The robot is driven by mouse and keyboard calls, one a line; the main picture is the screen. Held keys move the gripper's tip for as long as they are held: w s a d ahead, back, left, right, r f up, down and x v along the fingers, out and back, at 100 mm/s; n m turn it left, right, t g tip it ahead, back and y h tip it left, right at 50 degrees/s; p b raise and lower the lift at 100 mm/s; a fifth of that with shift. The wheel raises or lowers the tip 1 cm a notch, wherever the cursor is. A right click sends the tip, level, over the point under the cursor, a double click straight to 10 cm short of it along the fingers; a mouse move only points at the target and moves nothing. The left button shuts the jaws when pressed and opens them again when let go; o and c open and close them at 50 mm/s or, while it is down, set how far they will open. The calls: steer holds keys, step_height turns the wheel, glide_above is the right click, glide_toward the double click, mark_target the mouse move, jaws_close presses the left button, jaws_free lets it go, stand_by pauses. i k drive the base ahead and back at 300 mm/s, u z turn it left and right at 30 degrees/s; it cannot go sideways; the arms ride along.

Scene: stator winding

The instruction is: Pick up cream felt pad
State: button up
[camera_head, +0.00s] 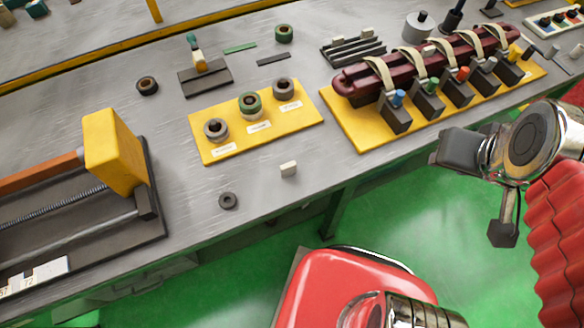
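A small cream block, which looks like the cream felt pad (289,169), lies alone on the grey bench top near its front edge, just in front of the yellow plate. My gripper (503,233) seems to be the dark end part hanging under the chrome joint at the right, past the bench's front edge and over the green floor. It is well to the right of the pad and apart from it. Its fingers are not clearly seen, so its opening cannot be told.
A dark ring (228,201) lies left of the pad. Behind is a yellow plate (215,150) with several labelled coils. A yellow fixture (350,135) with a maroon bundle stands at back right. A vise-like device (110,240) fills the left. Bench around the pad is clear.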

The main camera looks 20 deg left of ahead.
mark_target(288, 169)
steer(key=z, duration=0.05)
steer(key=k, duration=1.65)
steer(key=u, duration=1.35)
steer(key=i, duration=1)
steer(key=u, duration=0.1)
